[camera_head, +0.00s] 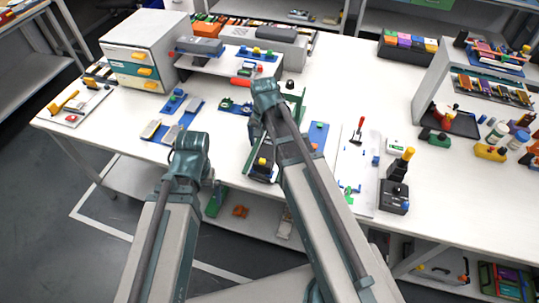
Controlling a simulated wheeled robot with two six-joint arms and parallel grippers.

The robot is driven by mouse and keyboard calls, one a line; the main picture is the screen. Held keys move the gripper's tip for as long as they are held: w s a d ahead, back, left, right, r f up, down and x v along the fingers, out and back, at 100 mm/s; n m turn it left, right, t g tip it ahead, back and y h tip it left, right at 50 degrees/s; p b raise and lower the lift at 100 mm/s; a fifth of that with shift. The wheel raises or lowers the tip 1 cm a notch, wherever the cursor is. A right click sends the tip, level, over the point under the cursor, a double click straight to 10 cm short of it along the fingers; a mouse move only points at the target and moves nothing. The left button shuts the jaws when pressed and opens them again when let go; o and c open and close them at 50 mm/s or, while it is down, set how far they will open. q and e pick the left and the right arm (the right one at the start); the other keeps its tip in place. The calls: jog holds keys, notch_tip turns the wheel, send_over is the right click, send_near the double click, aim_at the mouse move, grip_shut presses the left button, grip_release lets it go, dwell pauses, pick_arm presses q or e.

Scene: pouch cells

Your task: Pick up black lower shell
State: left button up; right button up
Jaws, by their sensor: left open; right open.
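A dark, tray-like part (262,168) lies at the front edge of the table beside my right arm, with a small yellow piece on it. It may be the black lower shell, but I cannot tell for sure. My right gripper (252,158) is open, pointing down by this dark part and partly hidden by its own arm. My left gripper (214,184) is open and low in front of the table edge, apart from the dark part; its fingertips are hard to make out.
Blue plates (172,133) with small parts lie left of my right arm. A white board (357,172) and a black device with a yellow-topped lever (396,190) stand to the right. A drawer cabinet (147,58) is at the back left.

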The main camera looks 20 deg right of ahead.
aim_at(265, 155)
jog(key=shift+f+b, duration=1.85)
jog(key=shift+f, duration=0.55)
jog(key=f+b, duration=0.5)
jog(key=shift+w+f, duration=0.15)
jog(key=shift+w, duration=0.15)
jog(key=c, duration=1.2)
jog(key=shift+c, duration=0.2)
jog(key=shift+r, duration=0.3)
